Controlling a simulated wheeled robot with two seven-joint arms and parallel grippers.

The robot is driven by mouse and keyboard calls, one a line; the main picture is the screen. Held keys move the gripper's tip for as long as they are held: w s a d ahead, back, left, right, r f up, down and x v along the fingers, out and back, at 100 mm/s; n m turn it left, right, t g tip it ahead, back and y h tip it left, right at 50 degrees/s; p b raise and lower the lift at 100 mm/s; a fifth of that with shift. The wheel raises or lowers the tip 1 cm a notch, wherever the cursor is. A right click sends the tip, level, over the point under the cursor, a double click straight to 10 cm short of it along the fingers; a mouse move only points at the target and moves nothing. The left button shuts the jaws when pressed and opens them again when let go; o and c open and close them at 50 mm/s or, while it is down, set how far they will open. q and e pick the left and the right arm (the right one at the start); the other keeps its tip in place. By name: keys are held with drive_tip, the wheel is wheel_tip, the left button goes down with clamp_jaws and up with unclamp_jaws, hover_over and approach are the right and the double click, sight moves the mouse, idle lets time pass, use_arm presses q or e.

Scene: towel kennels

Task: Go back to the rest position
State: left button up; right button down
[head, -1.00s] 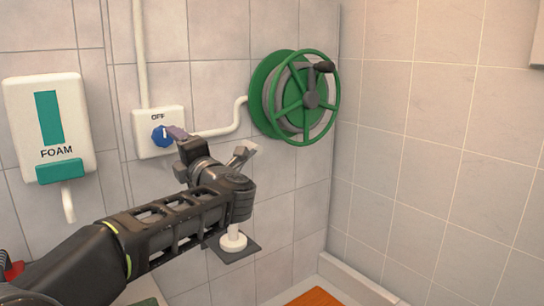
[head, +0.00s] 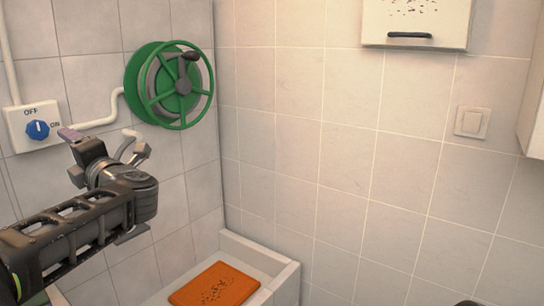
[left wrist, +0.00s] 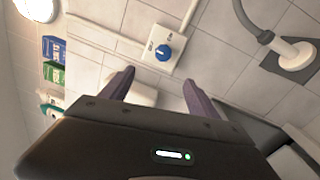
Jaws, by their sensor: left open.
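My left gripper (head: 82,155) is at the left of the head view, in front of the tiled wall, below and right of the switch box. In the left wrist view its two fingers (left wrist: 155,88) are spread apart with nothing between them. The white switch box (head: 20,140) with its blue knob (head: 38,130) is on the wall, with OFF above the knob and ON to its right. In the left wrist view the knob (left wrist: 163,52) lies beyond the fingertips, apart from them.
A green hose reel (head: 170,85) hangs right of the switch box. An orange mat (head: 214,288) lies in the low white-walled corner tray (head: 285,284). A light switch (head: 472,122) and a white cabinet (head: 418,22) are on the right wall.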

use_arm(q)
drive_tip(key=w+d+f+m+t+h, duration=0.6)
drive_tip(key=w+d+f+m+h, duration=0.3)
drive_tip(key=d+f+m, duration=0.55)
drive_tip(key=s+d+f+m+g+h, duration=0.2)
drive_tip(key=d+f+m+h, duration=0.15)
drive_tip(key=f, duration=0.65)
drive_tip(key=s+d+f+m+g+h, duration=0.1)
drive_tip(key=s+d+f+m+h, duration=0.3)
drive_tip(key=f, duration=0.6)
drive_tip(key=d+f+m+g, duration=0.25)
drive_tip(key=d+f, duration=0.35)
drive_tip(key=f, duration=0.3)
drive_tip(key=s+d+f+m+g+h, duration=0.1)
drive_tip(key=s+d+f+m+g, duration=0.1)
drive_tip(key=s+f, duration=0.5)
drive_tip(key=s+d+f+m+g+h, duration=0.1)
drive_tip(key=s+d+f+m+g, duration=0.15)
drive_tip(key=s+f, duration=0.5)
drive_tip(key=s+d+f+g+h, duration=0.1)
drive_tip(key=s+f+g, duration=0.2)
drive_tip(key=s+f, duration=0.6)
drive_tip(key=s+d+f+g, duration=0.1)
drive_tip(key=s+f+g, duration=0.25)
drive_tip(key=s, duration=0.95)
wheel_tip(320, 180, up, 13)
drive_tip(key=w+p, duration=0.1)
drive_tip(key=p, duration=1.2)
drive_tip(key=shift+w+d, duration=0.15)
drive_tip(key=shift+w, duration=0.05)
